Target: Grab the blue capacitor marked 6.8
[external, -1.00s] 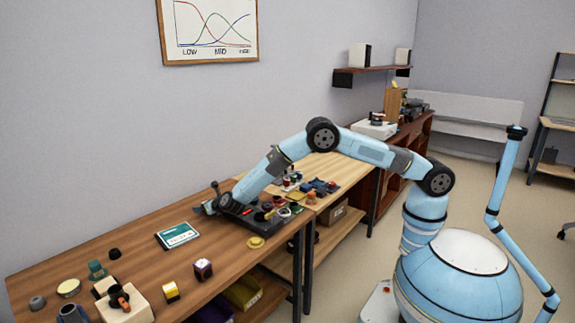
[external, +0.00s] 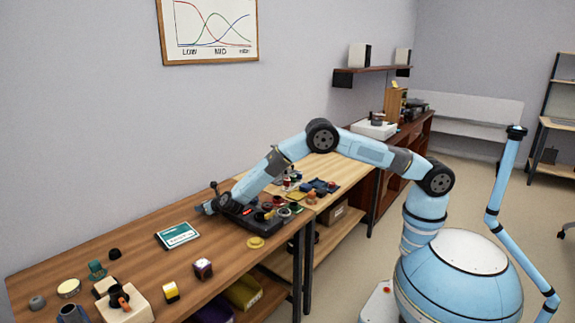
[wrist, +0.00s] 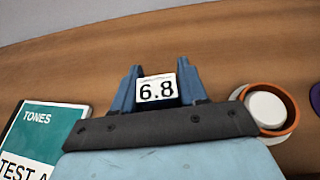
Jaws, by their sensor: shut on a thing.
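The capacitor marked 6.8 (wrist: 157,89) shows in the wrist view between the two blue fingers of my gripper (wrist: 158,86). I see its white label face with black digits; its blue body is mostly hidden. My gripper is shut on it. In the external view my gripper (external: 211,205) is low at the back of the wooden bench (external: 130,255), and the capacitor cannot be made out there. I cannot tell whether it still touches the bench.
A teal booklet (wrist: 45,140) marked TONES lies left of my gripper in the wrist view. An orange-rimmed round part (wrist: 292,108) sits close on the right. A black tray (external: 240,218) with several parts is beside the arm.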

